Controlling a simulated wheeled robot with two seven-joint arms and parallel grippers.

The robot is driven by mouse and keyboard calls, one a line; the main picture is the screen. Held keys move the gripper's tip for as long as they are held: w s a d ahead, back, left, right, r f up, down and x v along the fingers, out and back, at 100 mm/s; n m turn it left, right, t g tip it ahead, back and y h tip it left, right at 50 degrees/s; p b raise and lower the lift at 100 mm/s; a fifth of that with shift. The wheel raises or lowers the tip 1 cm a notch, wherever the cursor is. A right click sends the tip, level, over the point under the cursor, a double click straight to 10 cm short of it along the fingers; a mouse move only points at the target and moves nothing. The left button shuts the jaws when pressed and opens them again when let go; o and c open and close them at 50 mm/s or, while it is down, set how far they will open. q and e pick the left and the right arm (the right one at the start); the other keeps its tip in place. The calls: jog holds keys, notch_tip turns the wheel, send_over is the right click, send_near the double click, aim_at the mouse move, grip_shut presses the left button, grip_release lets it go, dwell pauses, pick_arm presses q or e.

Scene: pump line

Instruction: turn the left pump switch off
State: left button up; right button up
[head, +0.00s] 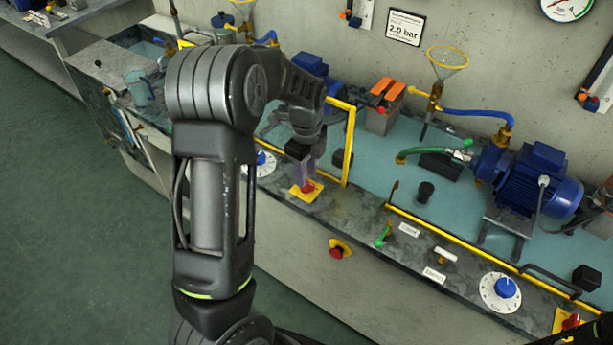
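The left pump's switch is a red knob (307,187) on a yellow plate (297,194), set in the grey front ledge. My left gripper (306,172) points down right at this knob, with its fingertips at or just above it. The knob is partly hidden, and I cannot tell if the fingers touch or close on it. Part of the left blue pump (309,64) shows behind my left arm. Another red switch (571,321) on a yellow plate is at the lower right. My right gripper is not in view; only a dark part of my arm shows there.
A yellow guard frame (349,145) stands just right of the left gripper. A dial with a blue knob (260,158) is to its left. A red button (337,252) is on the front panel below. The right blue pump (538,183), green handle (383,236) and blue dial (505,288) are further right.

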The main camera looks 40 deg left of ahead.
pick_arm(q)
jog(key=shift+f, duration=1.4)
jog(key=shift+c, duration=0.6)
grip_shut()
